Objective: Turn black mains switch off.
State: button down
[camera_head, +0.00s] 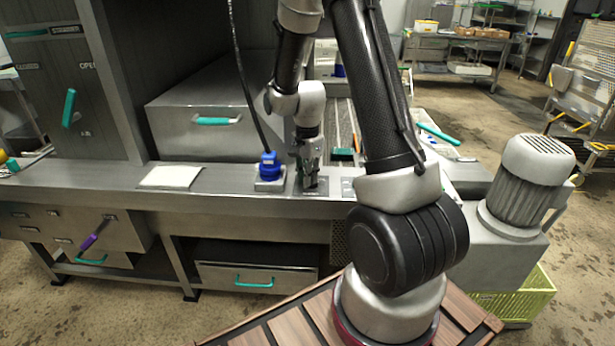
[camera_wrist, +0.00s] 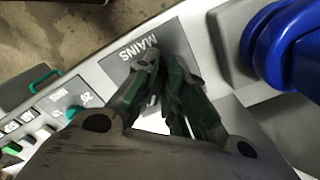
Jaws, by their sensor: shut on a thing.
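The grey plate marked MAINS (camera_wrist: 118,66) is on the light panel in the wrist view. My gripper (camera_wrist: 163,82) is over this plate with its two dark green-black fingers close together, shut on the black mains switch. The fingers hide the switch almost wholly, so I cannot tell which way its handle points. In the head view my gripper (camera_head: 311,184) points down at the counter's front strip, just right of the blue plug (camera_head: 269,166).
The blue plug also shows large beside my fingers in the wrist view (camera_wrist: 282,45). Further controls (camera_wrist: 70,100) lie left of the plate there. In the head view a white sheet (camera_head: 171,177) lies on the counter, and a steel box with a teal handle (camera_head: 217,121) stands behind.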

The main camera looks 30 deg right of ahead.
jog(key=shift+n, duration=0.3)
jog(key=n, duration=0.3)
jog(key=shift+s+d+n, duration=0.15)
jog(key=shift+s+n, duration=0.1)
jog(key=shift+n, duration=0.15)
jog(key=n, duration=0.4)
jog(key=shift+s+d+n, duration=0.2)
jog(key=shift+s+n, duration=0.05)
jog(key=shift+n, duration=0.05)
jog(key=n, duration=0.4)
jog(key=shift+s+d, duration=0.1)
jog(key=shift+d, duration=0.2)
jog(key=shift+d+n, duration=0.2)
jog(key=shift+n, duration=1)
jog(key=shift+d+n, duration=0.15)
jog(key=shift+n, duration=1.05)
jog(key=c, duration=1.5)
grip_release()
jog(key=shift+r, duration=0.1)
